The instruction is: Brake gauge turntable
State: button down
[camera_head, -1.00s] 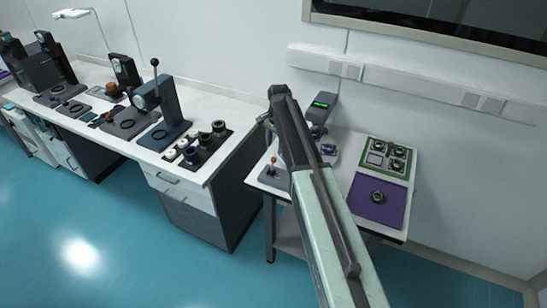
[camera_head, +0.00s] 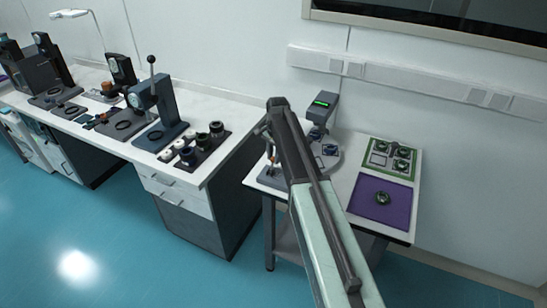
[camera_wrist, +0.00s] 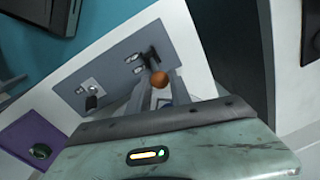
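In the head view, a round grey turntable (camera_head: 333,160) with dark blue pieces sits on the small white table, partly hidden by my arm. A dark gauge with a green display (camera_head: 320,106) stands behind it. In the wrist view, a brake lever's orange ball knob (camera_wrist: 160,79) stands up from a grey-blue plate (camera_wrist: 112,72) with black fittings. My gripper (camera_wrist: 158,92) looks open, its grey fingers on either side of the knob and lever. I cannot tell if they touch it. In the head view my arm end hides most of the lever.
On the small table, a purple mat (camera_head: 372,211) holds a round dark part (camera_head: 383,198), and a green-framed tray (camera_head: 371,170) holds several round parts. A long bench (camera_head: 228,106) on the left carries presses and a dark tray of cylinders. Blue floor lies clear in front.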

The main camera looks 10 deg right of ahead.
aim_at(272, 165)
jog(key=shift+s, duration=0.1)
jog(key=shift+s+a+r+t+h, duration=0.1)
jog(key=shift+s+a+t+h, duration=0.4)
jog(key=shift+s+t, duration=0.25)
jog(key=shift+s+a+t+h+b, duration=0.4)
jog(key=shift+s+t+h+b, duration=0.35)
jog(key=shift+t+b, duration=0.3)
jog(key=t+b, duration=0.1)
jog(key=b, duration=0.1)
jog(key=s+a+t+h+b, duration=0.1)
jog(key=b, duration=0.1)
jog(key=f+t+h+b, duration=0.1)
jog(key=b, duration=0.1)
jog(key=shift+s+a+f+t+h, duration=0.1)
jog(key=shift+s+a+t+h, duration=0.15)
jog(key=shift+s+t, duration=0.1)
jog(key=t+b, duration=0.1)
jog(key=b, duration=0.1)
jog(key=s+h+b, duration=0.1)
jog(key=b, duration=0.1)
jog(key=shift+a+f+t, duration=0.2)
jog(key=shift+a+t, duration=0.1)
jog(key=shift+t, duration=0.05)
jog(key=shift+a+r+t+h+b, duration=0.1)
jog(key=shift+t+h+b, duration=0.3)
jog(key=shift+b, duration=0.35)
jog(key=c, duration=1.2)
grip_release()
jog(key=shift+a, duration=0.1)
